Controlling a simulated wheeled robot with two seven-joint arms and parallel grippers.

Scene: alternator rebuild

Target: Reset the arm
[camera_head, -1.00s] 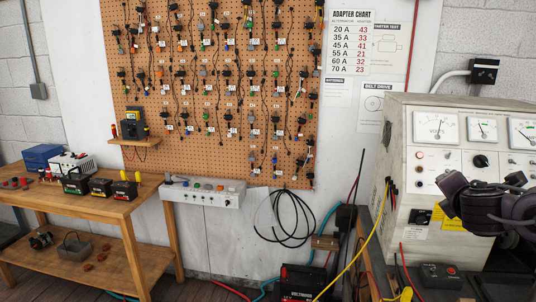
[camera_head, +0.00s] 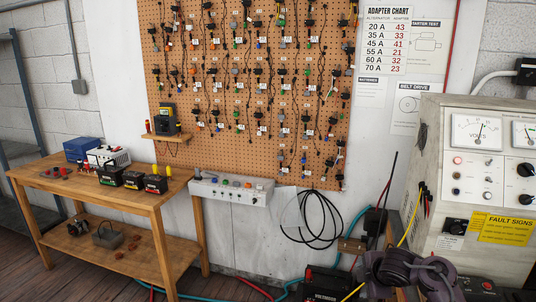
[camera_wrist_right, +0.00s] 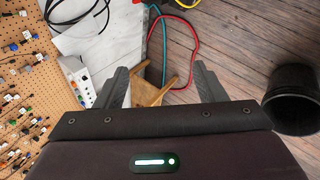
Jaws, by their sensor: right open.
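My right gripper (camera_wrist_right: 161,78) is open in the right wrist view, its two dark fingers spread wide apart. Nothing is between the fingertips; the floor and a wooden stool-like piece (camera_wrist_right: 158,88) show beyond them. In the head view my dark right arm is low at the right, in front of the lower part of the test machine (camera_head: 476,195); its fingers cannot be made out there. My left gripper is in neither view.
A wooden bench (camera_head: 125,196) with several batteries stands at the left. A pegboard (camera_head: 215,95) with hanging adapters covers the wall. A coiled black cable (camera_head: 312,222) hangs beneath it. A black bin (camera_wrist_right: 293,97) and loose hoses lie on the floor in the wrist view.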

